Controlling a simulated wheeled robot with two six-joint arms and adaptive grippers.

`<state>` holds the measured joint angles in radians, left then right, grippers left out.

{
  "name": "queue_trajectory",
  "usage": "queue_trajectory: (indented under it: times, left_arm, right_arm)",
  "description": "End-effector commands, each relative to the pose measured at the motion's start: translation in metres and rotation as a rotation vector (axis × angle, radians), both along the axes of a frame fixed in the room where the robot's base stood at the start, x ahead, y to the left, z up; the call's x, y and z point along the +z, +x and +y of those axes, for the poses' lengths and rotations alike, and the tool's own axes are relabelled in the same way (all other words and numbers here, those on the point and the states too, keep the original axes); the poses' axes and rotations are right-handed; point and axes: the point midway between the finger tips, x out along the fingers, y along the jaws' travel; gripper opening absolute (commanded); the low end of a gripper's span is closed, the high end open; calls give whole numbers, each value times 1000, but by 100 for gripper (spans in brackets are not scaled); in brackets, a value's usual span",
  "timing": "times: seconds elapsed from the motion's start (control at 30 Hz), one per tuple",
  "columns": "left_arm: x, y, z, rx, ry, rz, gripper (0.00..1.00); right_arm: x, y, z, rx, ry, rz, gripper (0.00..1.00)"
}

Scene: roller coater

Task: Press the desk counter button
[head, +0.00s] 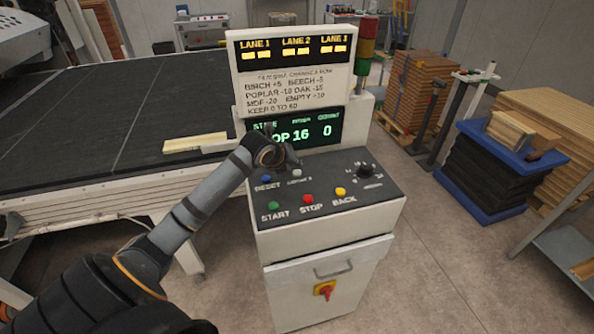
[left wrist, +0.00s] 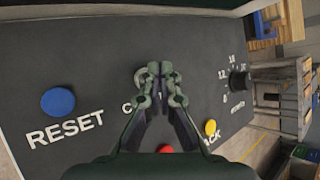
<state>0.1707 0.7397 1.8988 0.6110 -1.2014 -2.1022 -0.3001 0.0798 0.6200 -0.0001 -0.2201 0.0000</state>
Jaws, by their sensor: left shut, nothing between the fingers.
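The control desk (head: 330,213) has a dark sloped panel with several coloured buttons. The counter button is a small grey button (head: 297,173) between the blue RESET button (head: 266,179) and the knob; its label is partly legible. My left gripper (head: 291,160) is shut and empty, just above and behind the grey button in the head view. In the left wrist view the shut fingertips (left wrist: 157,76) are right beside the grey button (left wrist: 140,77), covering part of it and its label. I cannot tell whether they touch it. My right gripper is not in view.
A black knob (head: 364,172) sits to the right on the panel. Green START (head: 273,205), red STOP (head: 308,199) and yellow BACK (head: 341,191) buttons lie along the front. A display (head: 300,132) reading count 0 rises behind. A wide black conveyor bed (head: 90,120) is at left.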

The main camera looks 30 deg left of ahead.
Motion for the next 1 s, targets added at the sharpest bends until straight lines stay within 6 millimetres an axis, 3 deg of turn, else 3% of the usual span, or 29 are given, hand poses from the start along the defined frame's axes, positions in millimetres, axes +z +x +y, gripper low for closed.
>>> queue_trajectory:
  times: [0.23, 0.7, 1.0]
  left_arm:
    - [6, 0, 0, 0, 0, -1, 0]
    - [51, 0, 0, 0, 0, -1, 0]
    - [50, 0, 0, -1, 0, -1, 0]
  right_arm:
    - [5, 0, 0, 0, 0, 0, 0]
    - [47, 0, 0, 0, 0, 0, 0]
    - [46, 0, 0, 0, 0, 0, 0]
